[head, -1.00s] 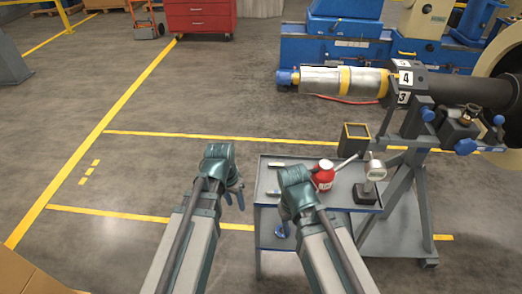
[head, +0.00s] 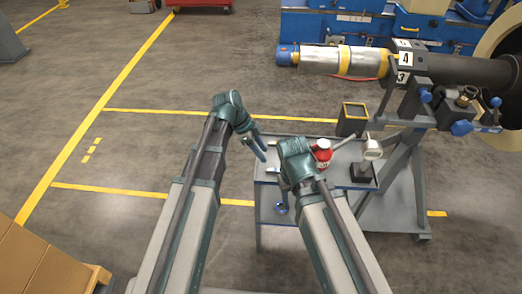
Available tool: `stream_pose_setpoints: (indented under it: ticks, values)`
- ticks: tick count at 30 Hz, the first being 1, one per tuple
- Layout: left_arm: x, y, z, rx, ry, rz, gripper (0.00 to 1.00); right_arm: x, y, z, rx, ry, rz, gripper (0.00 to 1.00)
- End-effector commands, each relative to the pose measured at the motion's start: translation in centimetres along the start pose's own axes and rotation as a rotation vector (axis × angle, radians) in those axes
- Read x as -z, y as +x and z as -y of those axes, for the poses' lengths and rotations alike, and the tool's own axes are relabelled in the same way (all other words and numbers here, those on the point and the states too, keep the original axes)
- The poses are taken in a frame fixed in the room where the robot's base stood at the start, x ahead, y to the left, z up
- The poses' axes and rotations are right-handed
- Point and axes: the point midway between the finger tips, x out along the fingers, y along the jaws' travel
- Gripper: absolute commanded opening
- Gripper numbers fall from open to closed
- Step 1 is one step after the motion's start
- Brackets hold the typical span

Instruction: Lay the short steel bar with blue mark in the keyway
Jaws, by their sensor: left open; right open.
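A small grey cart (head: 340,176) stands below the rotor, at the middle right. A short pale bar (head: 271,170) lies on the left part of its top, between my grippers; a blue mark on it is too small to make out. My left gripper (head: 259,148) is open and empty, over the cart's back left corner. My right gripper (head: 296,163) hangs over the middle of the cart top; its fingers are mostly hidden behind its own wrist. The rotor shaft (head: 455,69) lies on a stand, with number labels 4 and 3 on a dark collar. I cannot make out the keyway.
A red bottle (head: 322,152), a gauge on a black base (head: 362,173) and a dark yellow-rimmed box (head: 353,119) stand on or by the cart. The grey rotor stand (head: 408,160) is close on the right. Cardboard boxes (head: 35,262) are at the lower left. Floor at left is clear.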

Motion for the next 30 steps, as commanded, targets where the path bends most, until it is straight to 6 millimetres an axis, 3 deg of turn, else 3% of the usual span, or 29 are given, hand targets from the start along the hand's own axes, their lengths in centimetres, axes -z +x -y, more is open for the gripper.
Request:
stream_pose_setpoints:
  ticks: [8,21,30]
  values:
    - [-0.2,2.6,0.0,0.0,0.0,0.001,0.45,0.1,2.4,0.2,0.0,0.0,0.0,0.5]
    - [-0.3,8.6,0.0,0.0,0.0,0.001,0.45,0.5,7.8,0.8,0.0,-0.001,0.0,0.5]
    - [-0.1,9.8,0.0,0.0,-0.002,0.001,0.45,0.5,8.8,0.8,0.0,-0.001,0.0,0.5]
